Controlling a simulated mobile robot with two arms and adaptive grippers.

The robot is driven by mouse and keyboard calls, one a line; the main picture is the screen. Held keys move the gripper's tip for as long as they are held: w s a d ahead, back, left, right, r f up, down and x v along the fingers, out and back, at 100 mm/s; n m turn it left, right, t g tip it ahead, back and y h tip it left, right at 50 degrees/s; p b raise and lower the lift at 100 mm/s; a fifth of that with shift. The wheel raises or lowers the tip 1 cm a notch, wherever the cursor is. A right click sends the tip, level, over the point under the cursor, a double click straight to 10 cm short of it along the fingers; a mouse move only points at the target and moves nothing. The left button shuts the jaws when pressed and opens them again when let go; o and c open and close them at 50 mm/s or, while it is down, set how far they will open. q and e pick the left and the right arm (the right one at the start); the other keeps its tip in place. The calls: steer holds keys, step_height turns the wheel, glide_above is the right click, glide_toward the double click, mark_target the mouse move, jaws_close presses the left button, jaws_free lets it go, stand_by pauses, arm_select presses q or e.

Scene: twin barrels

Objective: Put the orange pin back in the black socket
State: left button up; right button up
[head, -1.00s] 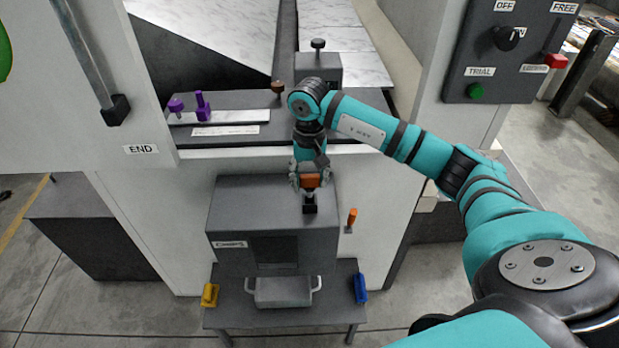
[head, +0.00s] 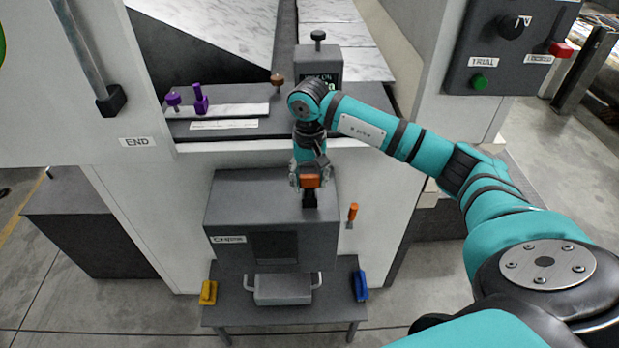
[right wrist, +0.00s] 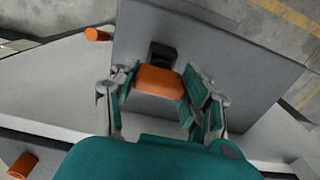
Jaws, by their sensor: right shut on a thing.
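The orange pin (head: 311,181) is held by its orange head in my right gripper (head: 310,178), which is shut on it. The black socket (head: 309,201) stands on top of the grey cabinet (head: 230,203). The pin head is right over or at the socket, with almost no gap showing in the head view. In the right wrist view the pin head (right wrist: 160,81) lies between the fingers, just below the socket (right wrist: 162,54) in the picture. I cannot tell how far the shaft is inside. My left gripper is not in view.
An orange handle (head: 352,212) is at the cabinet's right side. Purple knobs (head: 200,98) and a brown knob (head: 277,81) stand on the ledge behind. Yellow (head: 208,293) and blue (head: 361,286) handles flank a grey tray (head: 283,289) in front. A switch panel (head: 510,48) is at upper right.

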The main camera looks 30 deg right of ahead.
mark_target(309, 176)
steer(key=shift+f+b, duration=0.65)
steer(key=shift+f, duration=0.15)
steer(key=o, duration=1.5)
step_height(309, 176, up, 12)
steer(key=shift+r, duration=0.1)
